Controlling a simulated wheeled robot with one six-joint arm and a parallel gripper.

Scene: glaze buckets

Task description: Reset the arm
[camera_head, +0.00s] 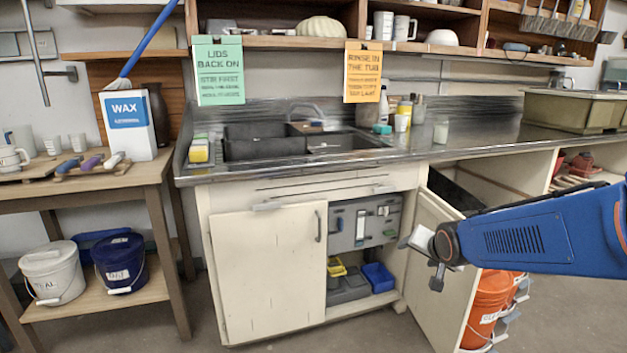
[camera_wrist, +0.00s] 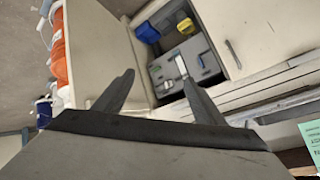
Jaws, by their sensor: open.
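My blue arm reaches in from the right edge of the head view, roughly level, in front of the sink cabinet. My gripper (camera_head: 418,250) is at its left end, in front of the open right cabinet door (camera_head: 437,225). I cannot tell from this view whether it touches the door. In the wrist view, my gripper (camera_wrist: 158,78) shows two dark fingers spread apart with nothing between them. Beyond them are the open door (camera_wrist: 100,45) and the cabinet interior with a grey panel (camera_wrist: 188,60).
The left cabinet door (camera_head: 265,270) is shut. Orange buckets (camera_head: 490,305) stand behind the open door. A yellow container (camera_head: 336,267) and a blue bin (camera_head: 378,277) are inside the cabinet. A steel counter (camera_head: 300,165) runs above. The floor at front right is clear.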

